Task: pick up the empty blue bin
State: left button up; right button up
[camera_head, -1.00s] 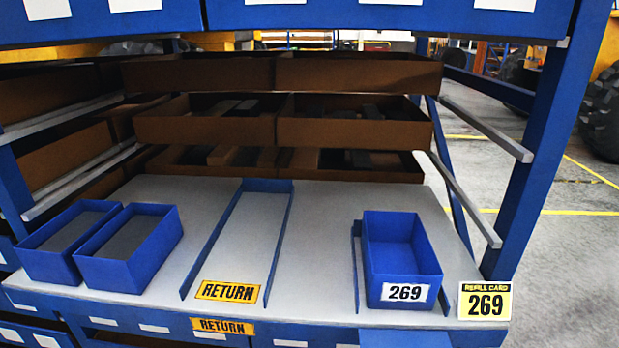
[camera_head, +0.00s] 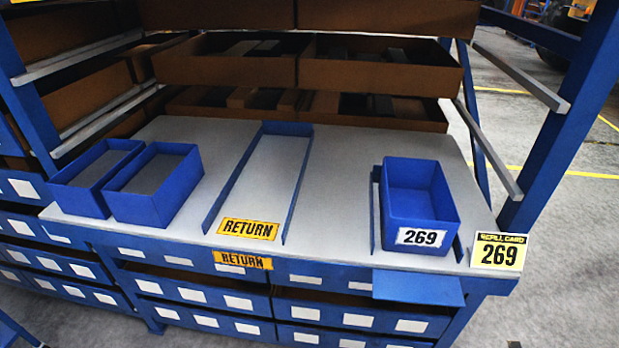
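An empty blue bin (camera_head: 418,205) with a white 269 label (camera_head: 420,237) on its front stands upright at the right side of the grey shelf top (camera_head: 342,190). Its inside shows bare blue floor and walls. Two other blue bins, the outer left one (camera_head: 95,175) and the one beside it (camera_head: 155,184), stand at the left and have grey contents. Neither of my grippers is in view.
A blue-railed lane (camera_head: 262,180) marked RETURN (camera_head: 248,229) is empty in the middle. A refill card 269 (camera_head: 498,252) stands at the right front corner. Brown boxes (camera_head: 380,67) fill the tiers behind. A blue post (camera_head: 560,125) rises at the right.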

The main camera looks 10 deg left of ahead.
aim_at(419, 215)
jog(key=k+l+z, duration=0.25)
jog(key=z, duration=0.25)
jog(key=k+l+z, duration=0.15)
jog(key=l+z, duration=0.15)
jog(key=z, duration=0.2)
